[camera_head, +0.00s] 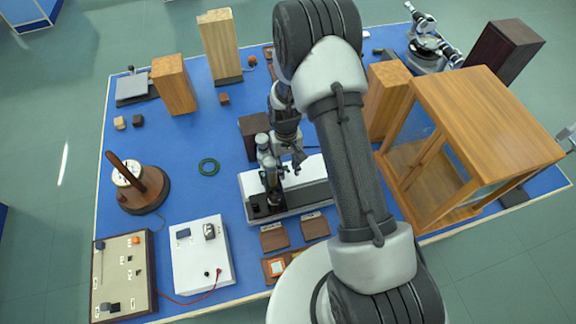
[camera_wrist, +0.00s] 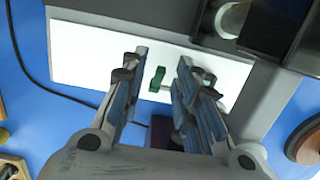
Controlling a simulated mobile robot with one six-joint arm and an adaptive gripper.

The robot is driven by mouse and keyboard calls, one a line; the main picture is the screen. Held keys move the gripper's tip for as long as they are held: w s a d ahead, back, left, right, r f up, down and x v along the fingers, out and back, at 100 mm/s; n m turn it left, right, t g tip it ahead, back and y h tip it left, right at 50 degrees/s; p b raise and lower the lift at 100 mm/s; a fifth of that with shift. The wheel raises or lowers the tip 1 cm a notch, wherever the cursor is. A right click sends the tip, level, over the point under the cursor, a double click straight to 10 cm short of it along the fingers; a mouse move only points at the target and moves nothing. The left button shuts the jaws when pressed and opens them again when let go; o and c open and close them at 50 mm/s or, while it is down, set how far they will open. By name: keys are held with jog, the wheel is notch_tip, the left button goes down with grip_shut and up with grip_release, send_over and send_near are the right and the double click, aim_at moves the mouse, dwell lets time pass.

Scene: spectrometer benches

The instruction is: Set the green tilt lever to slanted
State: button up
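The green tilt lever (camera_wrist: 157,79) is a small green piece on a white panel (camera_wrist: 75,45) in the wrist view. Its tilt is hard to tell from this angle. My gripper (camera_wrist: 162,58) is open, with one finger on each side of the lever in the picture and visible gaps to both. I cannot tell how far the fingertips are above the panel. In the head view my gripper (camera_head: 297,160) points down over the white-topped instrument (camera_head: 312,177) at mid-table. The lever is not visible there.
A dark microscope-like part (camera_head: 268,165) stands on the instrument's left side. A wood-framed glass case (camera_head: 490,110) is at the right and a wooden block (camera_head: 385,98) behind my arm. A black cable (camera_wrist: 45,87) runs beside the panel.

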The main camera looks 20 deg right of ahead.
aim_at(287, 168)
notch_tip(287, 168, up, 12)
jog(key=w, duration=0.1)
jog(key=shift+w, duration=0.3)
dwell(0.6)
